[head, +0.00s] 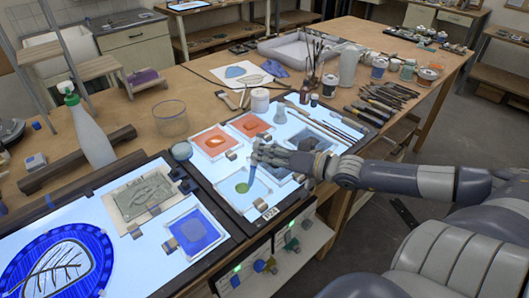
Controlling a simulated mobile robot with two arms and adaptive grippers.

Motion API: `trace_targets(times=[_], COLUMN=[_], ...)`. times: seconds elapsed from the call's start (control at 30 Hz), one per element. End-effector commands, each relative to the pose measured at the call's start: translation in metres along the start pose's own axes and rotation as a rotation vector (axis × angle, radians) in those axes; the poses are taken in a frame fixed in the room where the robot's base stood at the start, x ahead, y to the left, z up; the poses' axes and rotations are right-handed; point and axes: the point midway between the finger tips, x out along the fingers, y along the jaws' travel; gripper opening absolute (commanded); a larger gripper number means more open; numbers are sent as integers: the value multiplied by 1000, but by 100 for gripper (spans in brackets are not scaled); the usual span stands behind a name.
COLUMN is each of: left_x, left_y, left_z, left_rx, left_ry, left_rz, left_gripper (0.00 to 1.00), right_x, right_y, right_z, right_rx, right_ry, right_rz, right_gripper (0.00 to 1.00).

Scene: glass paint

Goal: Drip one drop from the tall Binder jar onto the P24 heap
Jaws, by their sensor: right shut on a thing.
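My right gripper (258,153) reaches in from the right over the right light panel. It is shut on a thin pale tool (252,173), mostly hidden by the fingers, whose lower end points down toward a small green heap (242,187). The heap lies on a pale plate on the lit panel, and a tag reading P24 (271,212) is at the panel's front edge. Whether the tool touches the heap I cannot tell. A white lidded jar (259,101) and a clear flask (281,113) stand behind; no Binder label is readable. My left gripper is not in view.
Orange plates (211,141) lie behind the gripper, and dark plates are beside it. A left light panel (106,236) holds blue glass pieces. An empty glass beaker (171,118) and a white spray bottle (90,134) stand behind. Brushes, tools and jars crowd the right back.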

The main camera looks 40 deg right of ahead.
Motion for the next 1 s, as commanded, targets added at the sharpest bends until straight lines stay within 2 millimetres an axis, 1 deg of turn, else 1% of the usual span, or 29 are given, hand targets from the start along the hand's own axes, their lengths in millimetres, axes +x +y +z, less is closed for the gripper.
trace_targets(times=[0.1,0.2,1.0], left_x=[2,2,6], left_y=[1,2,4], left_z=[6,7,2], left_rx=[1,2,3], left_ry=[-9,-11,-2], left_rz=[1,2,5], left_gripper=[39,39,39], right_x=[0,0,1], right_y=[1,1,4], right_z=[2,1,5], right_rx=[0,0,0], right_ry=[1,1,1], right_rz=[-1,-1,0], right_gripper=[0,0,0])
